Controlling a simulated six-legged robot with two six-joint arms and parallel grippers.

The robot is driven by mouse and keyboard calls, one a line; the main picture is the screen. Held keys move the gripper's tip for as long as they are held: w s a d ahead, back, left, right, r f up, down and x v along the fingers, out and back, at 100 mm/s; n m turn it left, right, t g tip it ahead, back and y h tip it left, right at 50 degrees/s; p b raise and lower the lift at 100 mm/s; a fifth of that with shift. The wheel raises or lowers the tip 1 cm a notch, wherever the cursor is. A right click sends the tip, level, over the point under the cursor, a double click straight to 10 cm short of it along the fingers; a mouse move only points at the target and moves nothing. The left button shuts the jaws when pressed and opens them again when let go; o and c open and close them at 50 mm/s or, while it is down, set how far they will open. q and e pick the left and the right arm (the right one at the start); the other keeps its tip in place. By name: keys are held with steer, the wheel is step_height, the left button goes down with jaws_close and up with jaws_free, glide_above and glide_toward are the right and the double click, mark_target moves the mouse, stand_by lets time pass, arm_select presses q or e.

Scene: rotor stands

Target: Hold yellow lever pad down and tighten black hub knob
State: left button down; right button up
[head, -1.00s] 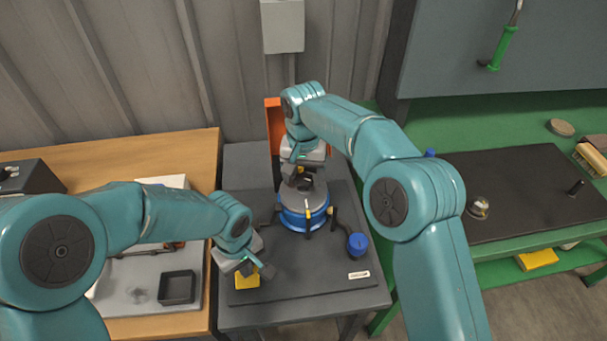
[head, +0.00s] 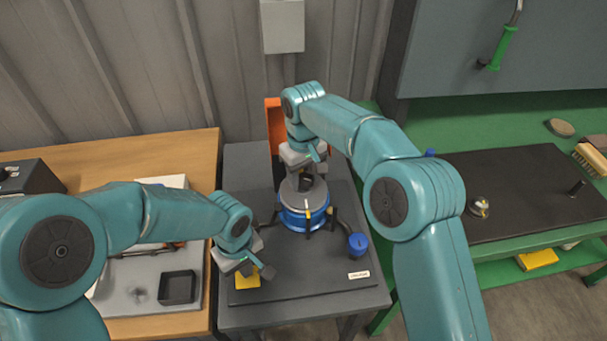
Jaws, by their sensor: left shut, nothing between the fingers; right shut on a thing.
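The yellow lever pad (head: 246,281) lies at the front left of the dark stand plate. My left gripper (head: 262,272) is shut and empty, with its fingertips at the pad's upper right edge; I cannot tell whether they press on it. The blue rotor stand (head: 303,219) with a grey disc (head: 296,197) on top stands in the middle of the plate. My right gripper (head: 306,180) points down over the disc's centre and is shut on the black hub knob (head: 306,184), which is mostly hidden by the gripper.
A blue knob (head: 357,244) on a black arm sticks out at the stand's front right. An orange panel (head: 274,130) rises behind. A wooden bench with a black tray (head: 177,288) is at left. A green bench with a dark mat (head: 520,190) is at right.

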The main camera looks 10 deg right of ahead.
steer(key=m, duration=1)
steer(key=shift+m, duration=0.3)
steer(key=o, duration=0.9)
steer(key=shift+r, duration=0.1)
steer(key=shift+r, duration=3.9)
